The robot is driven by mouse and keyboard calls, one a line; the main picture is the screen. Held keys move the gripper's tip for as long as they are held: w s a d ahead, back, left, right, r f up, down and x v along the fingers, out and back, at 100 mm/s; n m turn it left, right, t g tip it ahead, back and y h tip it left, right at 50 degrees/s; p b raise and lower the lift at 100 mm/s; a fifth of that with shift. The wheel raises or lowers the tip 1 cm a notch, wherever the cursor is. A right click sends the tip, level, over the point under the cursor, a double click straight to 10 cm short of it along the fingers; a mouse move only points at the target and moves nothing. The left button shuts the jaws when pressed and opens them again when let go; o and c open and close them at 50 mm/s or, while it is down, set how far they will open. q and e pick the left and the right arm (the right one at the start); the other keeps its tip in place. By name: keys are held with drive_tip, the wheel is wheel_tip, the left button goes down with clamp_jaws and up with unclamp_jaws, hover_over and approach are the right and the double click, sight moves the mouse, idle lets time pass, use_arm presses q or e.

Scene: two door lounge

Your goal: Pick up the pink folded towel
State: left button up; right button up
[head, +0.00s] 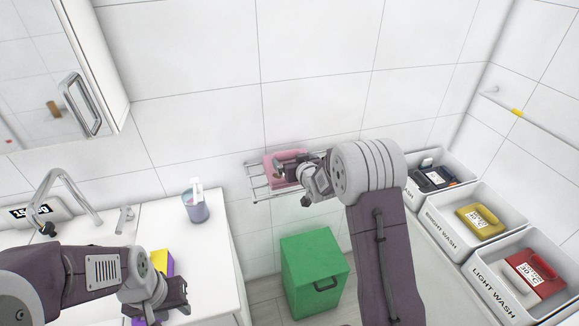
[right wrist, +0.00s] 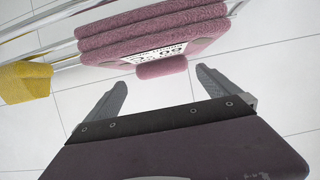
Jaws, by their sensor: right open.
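The pink folded towel (head: 270,168) lies on a wire wall rack (head: 255,183) in the head view. In the right wrist view the towel (right wrist: 150,32) shows stacked folds, a white printed label and a small pink roll at its near edge. My right gripper (head: 290,169) is at the towel in the head view and covers part of it. In the right wrist view its fingers (right wrist: 160,78) are spread, with the pink roll just beyond the gap and nothing held. My left gripper (head: 178,299) is low over the white counter; its jaws are unclear.
A green bin (head: 314,272) stands below the rack. A cup (head: 196,207) and a faucet (head: 52,190) are on the counter (head: 215,240). Labelled wash bins (head: 470,228) line the right side. A yellow object (right wrist: 25,82) hangs beside the towel in the wrist view.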

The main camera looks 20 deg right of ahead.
drive_tip(key=x, duration=0.4)
drive_tip(key=shift+w+a+r+p, duration=0.15)
drive_tip(key=shift+a+p, duration=0.1)
drive_tip(key=shift+p, duration=0.15)
drive_tip(key=shift+w, duration=0.2)
drive_tip(key=shift+s+d, duration=0.1)
drive_tip(key=shift+s, duration=0.05)
drive_tip(key=shift+c, duration=0.7)
drive_tip(key=c, duration=1.3)
wheel_tip(320, 180, up, 11)
wheel_tip(320, 180, up, 7)
drive_tip(key=p, duration=0.3)
hover_over(288, 155)
drive_tip(key=s, duration=0.1)
drive_tip(key=shift+s, duration=0.1)
